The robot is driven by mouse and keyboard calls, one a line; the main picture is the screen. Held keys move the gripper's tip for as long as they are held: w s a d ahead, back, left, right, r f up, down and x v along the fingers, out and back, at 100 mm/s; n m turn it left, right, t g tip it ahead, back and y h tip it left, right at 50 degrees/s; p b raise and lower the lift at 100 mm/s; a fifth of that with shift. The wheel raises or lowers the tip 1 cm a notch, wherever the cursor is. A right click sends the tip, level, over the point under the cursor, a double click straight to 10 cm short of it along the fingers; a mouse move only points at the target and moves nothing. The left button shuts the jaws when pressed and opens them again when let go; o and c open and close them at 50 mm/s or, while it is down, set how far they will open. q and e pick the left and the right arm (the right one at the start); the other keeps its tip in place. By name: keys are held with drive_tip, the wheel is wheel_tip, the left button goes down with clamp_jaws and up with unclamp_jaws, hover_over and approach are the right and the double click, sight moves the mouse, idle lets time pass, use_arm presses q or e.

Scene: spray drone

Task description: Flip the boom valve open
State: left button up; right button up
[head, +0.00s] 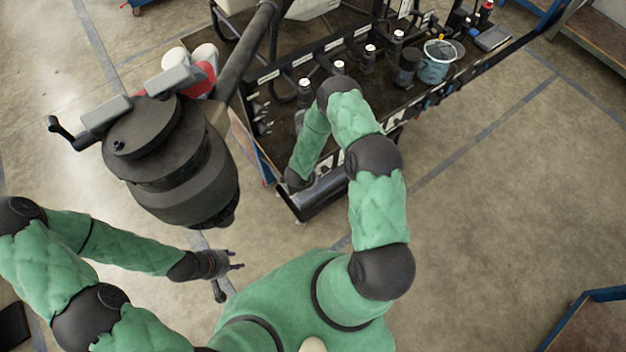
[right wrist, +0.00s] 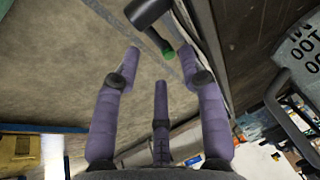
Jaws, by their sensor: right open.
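The drone's dark boom (head: 244,52) runs down from the top to a large dark rounded motor-like unit (head: 180,170) at left. A short black lever-like part (head: 62,128) juts out at that unit's left; I cannot tell whether it is the boom valve. My left gripper (head: 238,261) is in the open below the unit, apart from it; its finger opening is too small to judge. My right gripper (right wrist: 160,66) is open and empty in the right wrist view, its fingers spread. A black part with a green end (right wrist: 166,52) lies beyond the fingers. In the head view my right gripper is not clearly visible.
A dark workbench (head: 330,110) with bottles stands beyond my right arm. A blue-white bucket (head: 437,62) is on it. A blue-edged table (head: 595,325) is at lower right.

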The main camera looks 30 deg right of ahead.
drive_tip(key=v, duration=0.7)
drive_tip(key=shift+r, duration=0.35)
drive_tip(key=shift+a, duration=0.1)
drive_tip(key=s+a+r+n+g+y+b, duration=0.1)
drive_tip(key=s+a+n+y+b, duration=0.3)
drive_tip(key=s+a+n+y, duration=0.4)
drive_tip(key=s+a+n+g, duration=0.1)
drive_tip(key=s+a+n, duration=0.6)
drive_tip(key=a, duration=0.1)
drive_tip(key=shift+a+r, duration=0.1)
